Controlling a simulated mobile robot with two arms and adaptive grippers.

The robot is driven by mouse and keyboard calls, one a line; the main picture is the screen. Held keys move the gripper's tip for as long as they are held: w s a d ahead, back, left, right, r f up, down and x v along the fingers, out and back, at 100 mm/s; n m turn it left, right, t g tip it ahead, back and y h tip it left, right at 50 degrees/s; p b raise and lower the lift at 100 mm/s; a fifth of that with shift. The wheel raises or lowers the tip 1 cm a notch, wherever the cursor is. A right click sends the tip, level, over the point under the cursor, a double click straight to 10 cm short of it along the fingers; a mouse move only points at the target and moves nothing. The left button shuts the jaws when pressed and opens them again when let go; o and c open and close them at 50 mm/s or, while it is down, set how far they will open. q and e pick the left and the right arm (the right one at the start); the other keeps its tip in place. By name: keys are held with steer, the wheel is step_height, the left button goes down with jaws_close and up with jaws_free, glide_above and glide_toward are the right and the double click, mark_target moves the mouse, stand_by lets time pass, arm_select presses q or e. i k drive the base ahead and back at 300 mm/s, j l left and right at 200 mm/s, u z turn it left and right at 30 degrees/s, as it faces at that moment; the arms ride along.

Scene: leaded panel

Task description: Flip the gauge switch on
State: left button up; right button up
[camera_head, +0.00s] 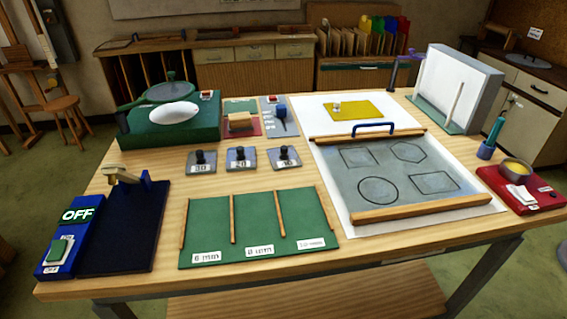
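The gauge is a dark blue unit at the front left of the table, with a flat dark base plate (120,235) and a small beige and blue arm (128,177) standing at its back. Its blue control strip carries a display (78,215) reading "OFF". Below the display is the gauge switch (59,251), a green and white rocker with a small label under it that is too small to read surely. Neither of my grippers shows in the head view.
A green mat (258,235) with wooden strips lies right of the gauge. Behind it stand several black-knobbed weights (242,158) and a green-based magnifier station (172,128). A grey panel (395,175) fills the right middle; a red box (520,194) sits at the right edge.

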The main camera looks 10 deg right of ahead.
mark_target(58, 248)
steer(key=u, duration=1.3)
steer(key=k+u, duration=0.3)
steer(key=u, duration=0.15)
steer(key=i, duration=0.5)
